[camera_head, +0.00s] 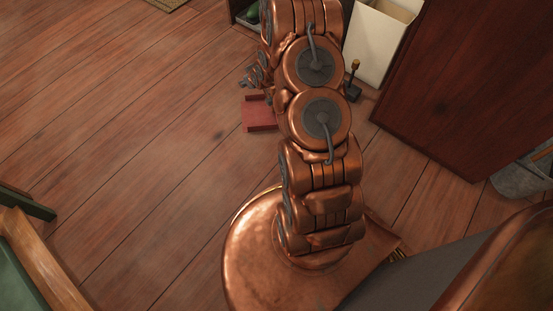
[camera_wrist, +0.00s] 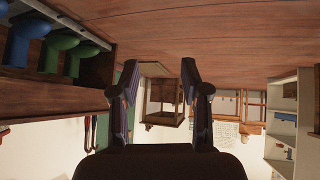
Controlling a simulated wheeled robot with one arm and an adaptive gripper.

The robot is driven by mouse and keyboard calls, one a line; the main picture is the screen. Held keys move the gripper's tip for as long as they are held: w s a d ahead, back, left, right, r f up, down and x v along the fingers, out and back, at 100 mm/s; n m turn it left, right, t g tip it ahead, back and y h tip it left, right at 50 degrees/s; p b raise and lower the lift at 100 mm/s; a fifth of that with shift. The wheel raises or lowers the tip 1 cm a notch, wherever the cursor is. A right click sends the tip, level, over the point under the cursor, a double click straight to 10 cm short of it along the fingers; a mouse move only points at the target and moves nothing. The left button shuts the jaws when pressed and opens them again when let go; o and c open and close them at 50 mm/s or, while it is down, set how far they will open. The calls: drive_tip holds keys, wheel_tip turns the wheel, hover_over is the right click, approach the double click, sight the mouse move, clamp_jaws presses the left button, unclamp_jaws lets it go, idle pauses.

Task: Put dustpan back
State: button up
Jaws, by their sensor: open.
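A flat red object (camera_head: 260,115), which looks like the dustpan, lies on the wooden floor just left of my arm in the head view. Its right end is partly hidden behind my arm. My gripper (camera_head: 252,78) shows as small dark fingers at the arm's left edge, just beyond the red object; I cannot tell its height. In the wrist view my gripper (camera_wrist: 153,80) is open, with nothing between its fingers. The dustpan does not show there.
A small dark tool with an upright handle (camera_head: 354,80) stands right of my arm. Behind it are a cream bin (camera_head: 372,45) and a dark red cabinet (camera_head: 460,85). A low shelf (camera_wrist: 55,95) holds blue and green things. The floor at left is clear.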

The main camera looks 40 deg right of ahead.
drive_tip(key=s+a+r+g, duration=0.7)
drive_tip(key=s+a+r, duration=0.5)
drive_tip(key=s+r, duration=0.45)
drive_tip(key=s+a+r+g, duration=0.2)
drive_tip(key=s+a+r, duration=0.1)
drive_tip(key=s, duration=0.6)
drive_tip(key=s+a+r+g, duration=0.1)
drive_tip(key=s+a+r, duration=0.3)
drive_tip(key=s, duration=0.6)
drive_tip(key=s+a+r+g+y, duration=0.1)
drive_tip(key=s+a+r+g, duration=0.1)
drive_tip(key=s+r, duration=0.4)
drive_tip(key=s+a, duration=0.1)
drive_tip(key=s, duration=0.2)
drive_tip(key=shift+s+a+r+g, duration=0.25)
drive_tip(key=shift+s+a+g, duration=0.05)
drive_tip(key=shift+s+a, duration=0.05)
